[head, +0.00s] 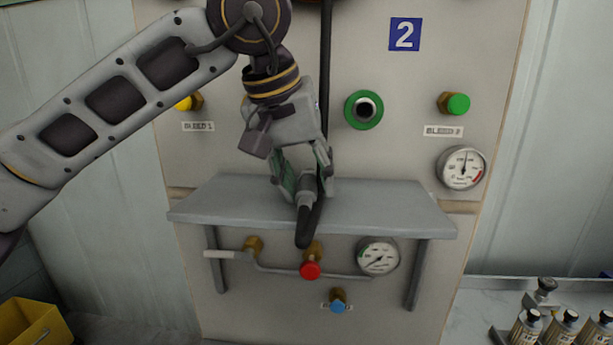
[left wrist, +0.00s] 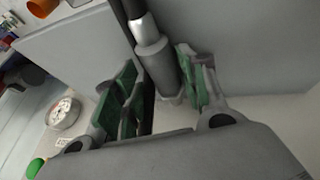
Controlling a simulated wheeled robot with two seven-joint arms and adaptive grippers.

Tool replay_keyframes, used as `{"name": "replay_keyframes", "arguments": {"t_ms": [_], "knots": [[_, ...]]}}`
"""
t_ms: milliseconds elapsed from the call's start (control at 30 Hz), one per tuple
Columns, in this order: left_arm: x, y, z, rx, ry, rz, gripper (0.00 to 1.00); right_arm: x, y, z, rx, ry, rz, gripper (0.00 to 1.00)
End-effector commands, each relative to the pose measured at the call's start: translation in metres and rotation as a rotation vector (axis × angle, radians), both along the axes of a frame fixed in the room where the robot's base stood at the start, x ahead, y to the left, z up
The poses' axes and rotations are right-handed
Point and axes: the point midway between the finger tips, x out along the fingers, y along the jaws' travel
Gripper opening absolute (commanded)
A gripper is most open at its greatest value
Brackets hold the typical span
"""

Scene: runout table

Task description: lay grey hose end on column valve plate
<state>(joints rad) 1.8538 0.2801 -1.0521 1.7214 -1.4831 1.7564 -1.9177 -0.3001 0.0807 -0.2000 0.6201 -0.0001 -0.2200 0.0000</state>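The grey hose end (head: 306,196) is between the fingers of my left gripper (head: 305,180), over the front middle of the grey plate (head: 390,205) on the column. My left gripper is shut on the hose end. In the left wrist view, the grey hose end (left wrist: 156,65) sits between the green pads of the gripper (left wrist: 160,92), with a silver collar and black hose leading away. The black part reaches past the plate's front edge. I cannot tell whether the hose end touches the plate. My right gripper is not in view.
Below the plate are a red knob (head: 310,270), a blue knob (head: 338,306), a pipe and a gauge (head: 378,256). Above are a green-ringed port (head: 364,110) and a green knob (head: 458,104). Several bottles (head: 563,328) stand lower right; a yellow bin (head: 30,325) is lower left.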

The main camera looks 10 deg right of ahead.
Motion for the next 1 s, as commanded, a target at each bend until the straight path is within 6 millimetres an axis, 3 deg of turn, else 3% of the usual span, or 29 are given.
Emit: {"name": "replay_keyframes", "arguments": {"t_ms": [533, 1000], "knots": [[-0.001, 0.002, 0.005, 0.002, 0.000, 0.001, 0.53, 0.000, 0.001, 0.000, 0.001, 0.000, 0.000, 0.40], [-0.019, 0.020, 0.057, 0.001, -0.001, 0.001, 0.53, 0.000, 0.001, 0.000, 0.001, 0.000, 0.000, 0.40]]}}
